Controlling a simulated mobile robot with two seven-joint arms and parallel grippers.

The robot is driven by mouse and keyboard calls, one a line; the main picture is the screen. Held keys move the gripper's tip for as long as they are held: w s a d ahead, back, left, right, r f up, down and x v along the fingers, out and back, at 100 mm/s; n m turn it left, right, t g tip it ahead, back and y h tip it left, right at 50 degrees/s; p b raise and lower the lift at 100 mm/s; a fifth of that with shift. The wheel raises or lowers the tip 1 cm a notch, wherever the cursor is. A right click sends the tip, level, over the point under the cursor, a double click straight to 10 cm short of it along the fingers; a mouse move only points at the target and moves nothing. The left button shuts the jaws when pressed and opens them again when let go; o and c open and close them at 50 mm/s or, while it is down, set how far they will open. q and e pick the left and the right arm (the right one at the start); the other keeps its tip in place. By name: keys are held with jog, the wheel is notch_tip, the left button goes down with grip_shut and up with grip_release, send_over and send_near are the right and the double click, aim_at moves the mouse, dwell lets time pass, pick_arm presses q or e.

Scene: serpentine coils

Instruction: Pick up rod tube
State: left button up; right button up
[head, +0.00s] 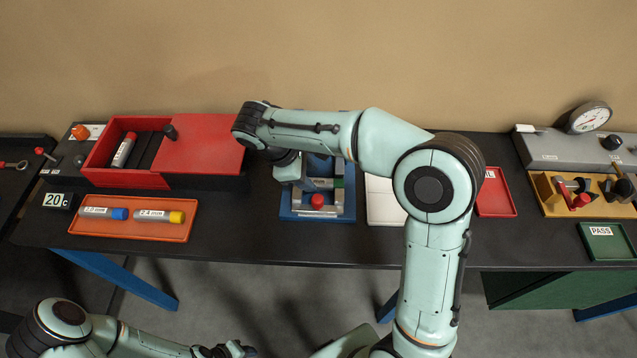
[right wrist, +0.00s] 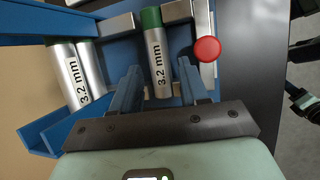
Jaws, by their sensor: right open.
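A silver tube with a green cap, labelled 3.2 mm (right wrist: 158,62), lies in a blue fixture (head: 318,216). In the right wrist view it sits between the two fingers of my open right gripper (right wrist: 158,80), with a gap on each side. In the head view, my right gripper (head: 308,183) is over the fixture, partly hidden by my arm. Another silver 3.2 mm tube (right wrist: 70,75) lies to the left in the right wrist view. My left gripper (head: 232,350) is at the bottom edge of the head view, too small to read.
A red knob (right wrist: 206,49) stands close to the right finger. An orange tray (head: 135,232) holds two tubes with blue and yellow caps. A red box (head: 97,160) holds a red-capped tube. A white tray (head: 384,203) lies right of the fixture.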

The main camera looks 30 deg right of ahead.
aim_at(317, 182)
jog(key=x, duration=0.4)
jog(key=shift+d+f, duration=0.2)
jog(key=shift+f, duration=0.05)
jog(key=shift+w, duration=0.1)
grip_shut()
dwell(0.3)
